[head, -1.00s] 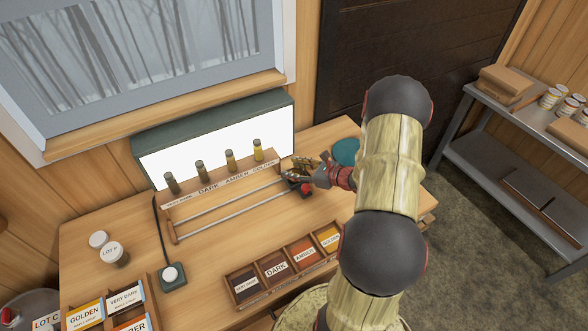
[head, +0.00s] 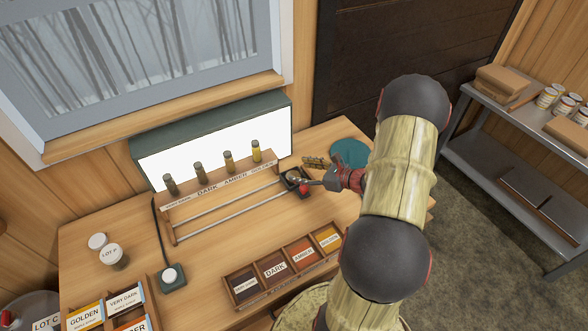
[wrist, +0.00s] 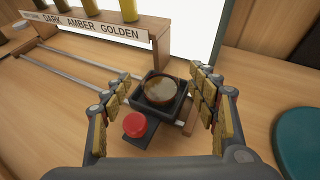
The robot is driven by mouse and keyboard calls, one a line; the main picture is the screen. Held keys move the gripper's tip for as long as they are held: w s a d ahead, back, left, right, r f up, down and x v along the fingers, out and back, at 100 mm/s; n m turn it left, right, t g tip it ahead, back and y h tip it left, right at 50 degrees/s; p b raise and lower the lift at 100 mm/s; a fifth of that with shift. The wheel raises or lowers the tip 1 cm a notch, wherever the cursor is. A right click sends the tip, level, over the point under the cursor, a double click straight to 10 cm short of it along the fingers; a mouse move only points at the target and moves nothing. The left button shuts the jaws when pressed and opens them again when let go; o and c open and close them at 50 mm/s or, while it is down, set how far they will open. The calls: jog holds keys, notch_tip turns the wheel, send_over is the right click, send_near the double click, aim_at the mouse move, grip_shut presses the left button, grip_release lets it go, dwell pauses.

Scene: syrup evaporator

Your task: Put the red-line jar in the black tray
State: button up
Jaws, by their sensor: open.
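A round jar (wrist: 161,92) with a brown, amber-toned top sits in the square black tray (wrist: 180,112) on the table. No red line shows on it from above. The tray (head: 285,184) also shows in the head view, at the right end of the wooden rack. A red button (wrist: 135,124) is on a black base joined to the tray's near side. My gripper (wrist: 162,100) is open, with one finger on each side of the tray and clear gaps to the jar. My gripper (head: 306,172) reaches in from the right in the head view.
A wooden rack (head: 222,186) with several sample bottles and two metal rails stands before a lit panel (head: 200,148). A compartmented label box (head: 285,268) is nearer. A teal disc (head: 350,153) lies right of the tray. Two white-lidded jars (head: 112,254) stand at left.

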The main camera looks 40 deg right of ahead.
jog(key=v, duration=0.7)
jog(key=a+r+n+g+y, duration=0.1)
jog(key=a+r+n+g, duration=0.25)
jog(key=a+n, duration=0.35)
jog(key=a+r+n+g+y, duration=0.2)
jog(key=a+r+n, duration=0.25)
jog(key=a, duration=0.45)
jog(key=a+r+n+g+y, duration=0.1)
jog(key=a+r+n+g, duration=0.3)
jog(key=a, duration=0.5)
jog(key=s+a+r+n+t+h, duration=0.1)
jog(key=s+a+r+n+h, duration=0.2)
jog(key=n, duration=0.6)
jog(key=s+a+r+n+t+h, duration=0.1)
jog(key=s+a+r+n+h, duration=0.3)
jog(key=s+r+n, duration=0.4)
notch_tip(320, 180, up, 2)
jog(key=shift+a+r+n+p, duration=0.25)
jog(key=shift+a+n, duration=0.2)
jog(key=shift+a, duration=0.3)
jog(key=shift+f, duration=0.15)
